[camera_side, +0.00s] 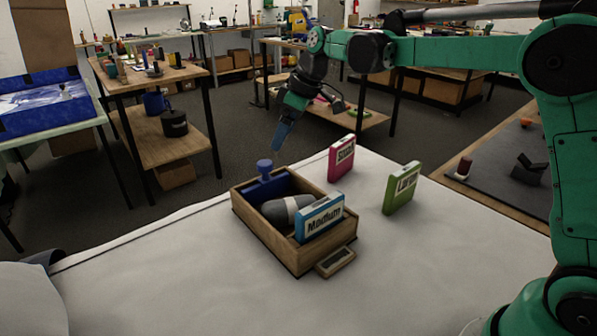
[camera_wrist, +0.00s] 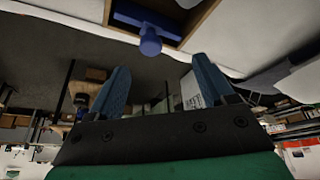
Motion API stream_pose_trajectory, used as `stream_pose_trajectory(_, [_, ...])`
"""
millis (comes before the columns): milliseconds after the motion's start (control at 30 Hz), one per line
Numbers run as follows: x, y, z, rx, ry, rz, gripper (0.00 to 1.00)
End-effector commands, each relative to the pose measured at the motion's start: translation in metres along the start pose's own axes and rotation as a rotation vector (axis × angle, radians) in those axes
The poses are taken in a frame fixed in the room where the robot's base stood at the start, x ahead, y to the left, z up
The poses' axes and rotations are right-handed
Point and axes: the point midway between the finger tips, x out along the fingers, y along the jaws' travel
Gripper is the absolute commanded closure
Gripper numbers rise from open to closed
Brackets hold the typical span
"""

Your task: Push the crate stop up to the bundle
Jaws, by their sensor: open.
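A wooden crate (camera_side: 258,232) stands on the white-covered table, and its edge shows in the wrist view (camera_wrist: 204,18). The blue crate stop (camera_side: 266,186), a plate with an upright round knob, is in the crate's far end; the knob (camera_wrist: 150,42) also shows in the wrist view. A dark grey bundle (camera_side: 275,212) with a pale band lies in the crate, apart from the stop. A blue "Medium" card (camera_side: 320,217) stands at the near end, partly covering the bundle. My gripper (camera_side: 277,146) is open and empty, above and beyond the stop; its fingers (camera_wrist: 161,62) are spread.
A pink card (camera_side: 341,158) and a green "Large" card (camera_side: 401,188) stand on the table right of the crate. A small framed plate (camera_side: 335,262) is at the crate's near end. The table front is clear.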

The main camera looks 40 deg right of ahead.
Motion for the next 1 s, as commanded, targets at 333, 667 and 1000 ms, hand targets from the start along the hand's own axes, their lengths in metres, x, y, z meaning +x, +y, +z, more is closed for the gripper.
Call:
stream_pose_trajectory(333, [0.04,0.021,-0.013,-0.135,-0.006,-0.08,0.25])
stream_pose_trajectory(667, [0.083,0.018,-0.013,-0.137,-0.006,-0.08,0.25])
stream_pose_trajectory(1000, [0.093,0.017,-0.013,-0.135,-0.006,-0.079,0.25])
